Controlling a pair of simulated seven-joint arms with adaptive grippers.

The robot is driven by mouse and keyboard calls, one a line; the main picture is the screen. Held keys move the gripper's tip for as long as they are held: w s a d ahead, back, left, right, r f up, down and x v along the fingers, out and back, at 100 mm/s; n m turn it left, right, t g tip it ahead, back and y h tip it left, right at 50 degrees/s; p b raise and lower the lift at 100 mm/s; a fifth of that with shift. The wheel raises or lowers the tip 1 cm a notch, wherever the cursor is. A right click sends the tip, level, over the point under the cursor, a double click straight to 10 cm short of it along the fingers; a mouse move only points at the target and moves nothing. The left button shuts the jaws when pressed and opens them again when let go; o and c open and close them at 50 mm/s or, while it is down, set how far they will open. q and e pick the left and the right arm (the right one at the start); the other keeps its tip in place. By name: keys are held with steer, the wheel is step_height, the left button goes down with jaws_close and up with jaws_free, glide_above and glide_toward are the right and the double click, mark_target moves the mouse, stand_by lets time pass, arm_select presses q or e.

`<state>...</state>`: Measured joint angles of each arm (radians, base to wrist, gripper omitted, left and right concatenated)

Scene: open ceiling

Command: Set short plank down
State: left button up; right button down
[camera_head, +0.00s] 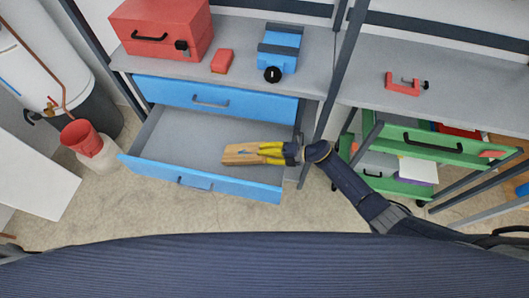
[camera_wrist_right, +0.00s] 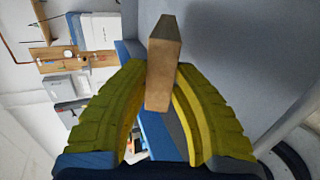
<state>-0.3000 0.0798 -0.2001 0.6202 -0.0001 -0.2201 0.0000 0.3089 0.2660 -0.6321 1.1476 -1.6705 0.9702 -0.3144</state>
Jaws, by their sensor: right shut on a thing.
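The short plank (camera_head: 233,154) is light brown wood. In the head view it lies over the open blue drawer (camera_head: 178,138); I cannot tell whether it touches the drawer floor. My right gripper (camera_head: 262,154), with yellow fingers, reaches in from the drawer's right side and is shut on the plank. In the right wrist view the plank (camera_wrist_right: 161,75) stands out from between the yellow fingers of the right gripper (camera_wrist_right: 160,95), its far end pointing away. My left gripper is not in view.
On the grey bench above the drawer are a red toolbox (camera_head: 160,30), a red block (camera_head: 222,61) and a blue vise (camera_head: 279,50). A green drawer cart (camera_head: 408,155) stands to the right. Most of the blue drawer's floor is clear.

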steer(key=c, duration=1.2)
jaws_free()
steer(key=shift+c, duration=0.2)
